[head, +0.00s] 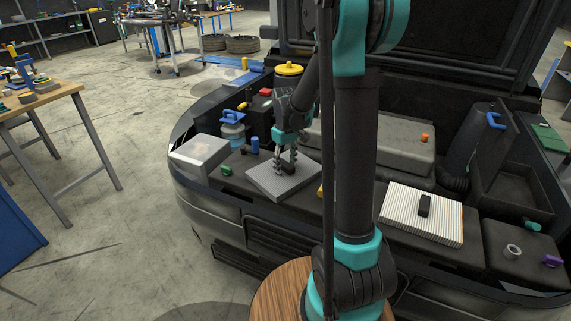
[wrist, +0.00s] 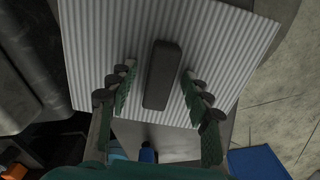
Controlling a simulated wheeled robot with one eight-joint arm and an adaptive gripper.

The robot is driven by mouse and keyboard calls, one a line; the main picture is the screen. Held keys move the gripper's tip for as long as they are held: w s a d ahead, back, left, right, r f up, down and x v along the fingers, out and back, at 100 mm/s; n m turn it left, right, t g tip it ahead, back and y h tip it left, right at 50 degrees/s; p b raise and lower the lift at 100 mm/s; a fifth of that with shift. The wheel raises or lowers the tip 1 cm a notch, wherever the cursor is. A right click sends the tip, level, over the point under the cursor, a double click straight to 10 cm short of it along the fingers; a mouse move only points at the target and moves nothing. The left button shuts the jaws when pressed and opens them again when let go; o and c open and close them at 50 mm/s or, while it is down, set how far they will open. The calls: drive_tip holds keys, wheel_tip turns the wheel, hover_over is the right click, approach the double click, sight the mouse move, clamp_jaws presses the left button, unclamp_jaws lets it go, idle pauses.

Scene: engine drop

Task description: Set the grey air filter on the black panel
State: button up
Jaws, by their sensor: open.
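The grey air filter (head: 273,184) is a flat ribbed square lying on the dark engine-bay surface (head: 239,168), left of my arm in the head view. In the wrist view the ribbed filter (wrist: 90,42) fills much of the upper picture, with a black block-shaped handle (wrist: 161,75) standing on it. My gripper (head: 286,167) is low over the filter. In the wrist view my gripper (wrist: 160,73) is open, one finger on each side of the handle, with gaps on both sides. I cannot tell which dark surface is the black panel.
A cream ribbed filter (head: 398,213) with a black handle lies right of my arm. A pale box (head: 200,155) and a blue-capped bottle (head: 232,127) stand left of the grey filter. A grey engine cover (head: 400,148) is behind. Open floor lies to the left.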

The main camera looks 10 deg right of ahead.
wheel_tip(320, 180, up, 12)
idle(0.6)
drive_tip(key=s+d+f+m+t, duration=0.1)
drive_tip(key=s+f+m, duration=0.1)
drive_tip(key=s+f, duration=0.2)
drive_tip(key=s+d+f+m+t, duration=0.1)
drive_tip(key=s+f, duration=0.3)
drive_tip(key=s, duration=0.6)
drive_tip(key=s+d+f+m+t, duration=0.2)
drive_tip(key=s+f, duration=0.3)
drive_tip(key=s, duration=0.3)
drive_tip(key=shift+m, duration=0.7)
